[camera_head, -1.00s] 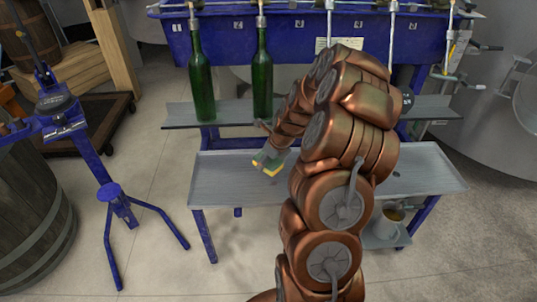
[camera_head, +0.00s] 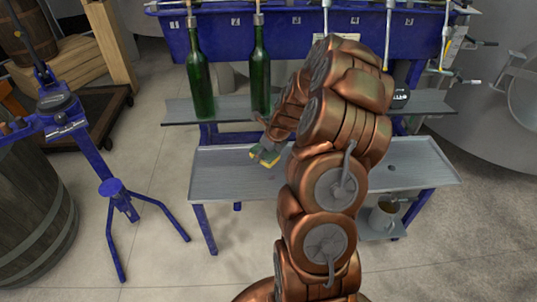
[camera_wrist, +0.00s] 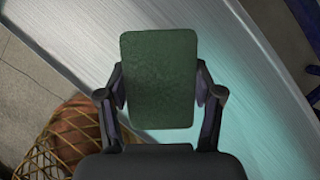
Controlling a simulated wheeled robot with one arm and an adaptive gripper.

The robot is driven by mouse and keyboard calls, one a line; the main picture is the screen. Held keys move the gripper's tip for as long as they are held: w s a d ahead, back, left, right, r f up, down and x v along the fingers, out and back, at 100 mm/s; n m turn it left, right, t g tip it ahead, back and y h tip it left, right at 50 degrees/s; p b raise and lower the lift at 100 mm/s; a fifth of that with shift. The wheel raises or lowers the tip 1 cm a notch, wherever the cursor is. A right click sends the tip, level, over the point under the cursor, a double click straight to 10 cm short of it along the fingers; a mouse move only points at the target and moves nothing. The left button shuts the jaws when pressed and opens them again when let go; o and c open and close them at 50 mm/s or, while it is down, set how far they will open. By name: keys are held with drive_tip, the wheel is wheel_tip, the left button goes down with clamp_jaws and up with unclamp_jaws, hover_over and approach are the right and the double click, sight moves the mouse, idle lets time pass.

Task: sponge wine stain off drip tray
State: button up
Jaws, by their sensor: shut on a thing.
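My gripper (camera_head: 268,150) is shut on a green and yellow sponge (camera_head: 263,158), held over the left half of the grey metal drip tray (camera_head: 225,180). In the wrist view the sponge's green face (camera_wrist: 158,80) fills the space between the two fingers, with the tray surface (camera_wrist: 255,100) behind it. Whether the sponge touches the tray I cannot tell. My arm covers the middle of the tray. No wine stain is clearly visible; a small dark spot shows on the bare right part of the tray.
Two green bottles (camera_head: 199,85) (camera_head: 260,80) stand on the shelf above the tray, under the blue filler (camera_head: 275,40). A blue stand (camera_head: 113,190) and a barrel (camera_head: 35,215) are at left. A pale jug (camera_head: 383,215) sits below the tray at right.

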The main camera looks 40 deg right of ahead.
drive_tip(key=r+p, duration=0.1)
drive_tip(key=p, duration=0.3)
drive_tip(key=shift+w+a+p, duration=0.1)
drive_tip(key=shift+w+p, duration=0.05)
drive_tip(key=shift+p, duration=0.2)
drive_tip(key=shift+p, duration=0.6)
drive_tip(key=p, duration=0.2)
drive_tip(key=shift+s+f+p, duration=0.35)
drive_tip(key=shift+f+p, duration=0.05)
